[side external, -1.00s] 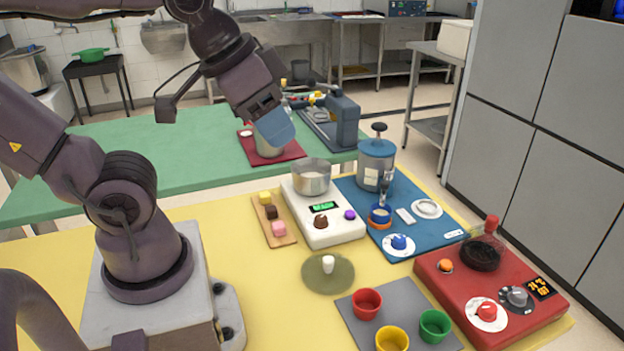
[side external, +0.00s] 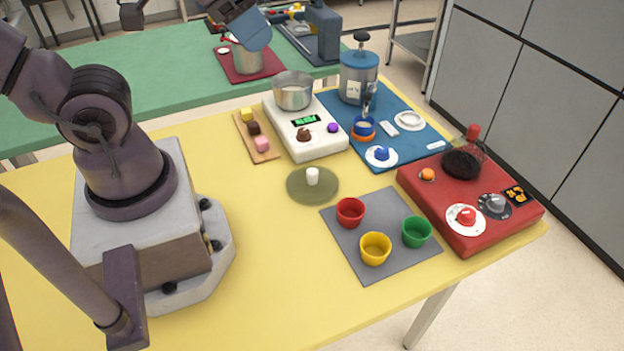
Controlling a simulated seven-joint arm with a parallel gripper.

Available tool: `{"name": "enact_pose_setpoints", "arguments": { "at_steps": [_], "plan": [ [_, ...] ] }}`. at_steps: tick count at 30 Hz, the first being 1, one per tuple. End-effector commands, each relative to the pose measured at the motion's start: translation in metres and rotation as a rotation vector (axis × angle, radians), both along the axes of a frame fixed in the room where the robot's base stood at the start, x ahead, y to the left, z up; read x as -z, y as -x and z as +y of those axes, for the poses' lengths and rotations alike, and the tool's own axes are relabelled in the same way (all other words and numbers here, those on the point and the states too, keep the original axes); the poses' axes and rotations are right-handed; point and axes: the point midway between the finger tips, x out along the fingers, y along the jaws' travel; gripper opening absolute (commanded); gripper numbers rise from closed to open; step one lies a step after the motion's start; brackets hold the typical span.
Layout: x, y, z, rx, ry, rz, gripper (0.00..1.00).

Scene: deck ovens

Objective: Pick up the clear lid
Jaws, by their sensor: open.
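The clear lid (side external: 326,190) is a round, see-through, olive-tinted disc with a white knob on top. It lies flat on the yellow table, between the white scale and the grey mat, with nothing touching it. My gripper (side external: 252,38) shows only in part at the top edge of the side view, with a blue finger part in front of the metal pot on the red mat. It is open and well away from the lid, up and to the left in the picture. Its upper part is cut off by the frame.
A white scale (side external: 322,146) bears a steel pot (side external: 293,92). A grey mat (side external: 338,222) holds red, yellow and green cups. A red hotplate (side external: 470,228) with a flask stands at right. A wooden board (side external: 246,139) with coloured cubes lies left. Bare yellow table surrounds the lid's left side.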

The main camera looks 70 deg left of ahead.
Motion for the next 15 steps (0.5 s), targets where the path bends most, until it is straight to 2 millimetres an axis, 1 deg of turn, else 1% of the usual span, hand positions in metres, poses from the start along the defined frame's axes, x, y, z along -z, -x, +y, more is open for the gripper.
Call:
{"name": "enact_pose_setpoints", "arguments": {
  "at_steps": [1, 3, 11, 13, 15],
  "plan": [
    [0.000, 0.000, 0.000, 0.000, 0.000, 0.000, 0.43],
    [0.000, 0.000, 0.000, 0.000, 0.000, 0.000, 0.55],
    [0.000, 0.000, 0.001, -0.004, 0.000, 0.001, 0.55],
    [0.005, -0.001, 0.002, -0.013, 0.000, 0.025, 0.55],
    [0.015, -0.004, 0.004, -0.021, -0.003, 0.076, 0.55]
  ]
}}
